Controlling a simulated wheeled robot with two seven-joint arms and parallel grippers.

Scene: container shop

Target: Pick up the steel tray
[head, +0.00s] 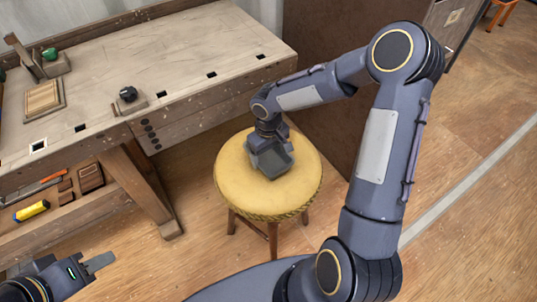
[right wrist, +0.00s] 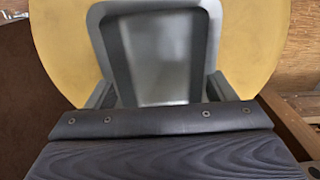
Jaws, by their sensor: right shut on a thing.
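The steel tray (head: 274,163) is a small grey tray with a raised rim. It is at the yellow round stool seat (head: 238,180), and I cannot tell whether it rests on the cushion or is slightly above it. My right gripper (head: 269,143) reaches down to it from behind and is shut on it. In the right wrist view the tray (right wrist: 155,50) lies between the fingers of my right gripper (right wrist: 160,90), and its near end is hidden by the gripper body. My left gripper (head: 98,263) is at the lower left, away from the tray; its opening is unclear.
A wooden workbench (head: 150,60) stands left of and behind the stool, with a hand plane (head: 45,65) and a black-knobbed tool (head: 128,96) on it. Its lower shelf holds a yellow-handled tool (head: 32,211). A brown panel (head: 315,120) stands behind the stool. Floor is clear at right.

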